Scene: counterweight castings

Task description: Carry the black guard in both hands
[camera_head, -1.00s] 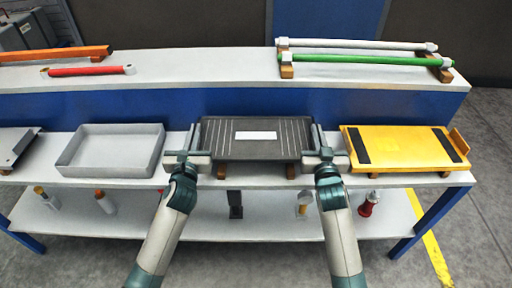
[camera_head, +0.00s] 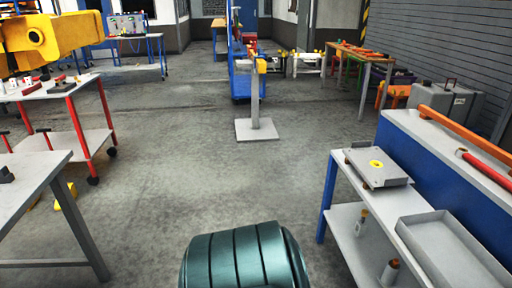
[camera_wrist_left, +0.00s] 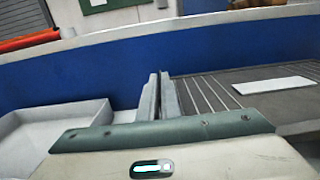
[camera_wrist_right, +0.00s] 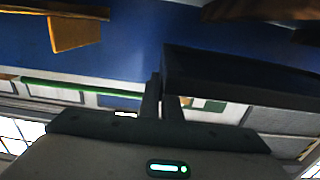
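The black guard shows in the left wrist view (camera_wrist_left: 225,80) as a dark ribbed plate with a white label. My left gripper (camera_wrist_left: 160,88) is at its left end, fingers nearly together against its edge, seemingly shut on it. In the right wrist view the guard (camera_wrist_right: 240,75) is a dark slab running to the right. My right gripper (camera_wrist_right: 161,92) has its fingers on either side of the guard's near end, seemingly shut on it. Whether the guard rests on the bench cannot be told. The head view shows neither gripper nor the guard.
In the head view, the bench at right holds a grey tray (camera_head: 450,250), a metal plate with a yellow disc (camera_head: 378,167) and an orange bar (camera_head: 465,130). A grey post stand (camera_head: 255,128) stands on open floor. Tables (camera_head: 40,172) and a yellow machine (camera_head: 45,40) are at left.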

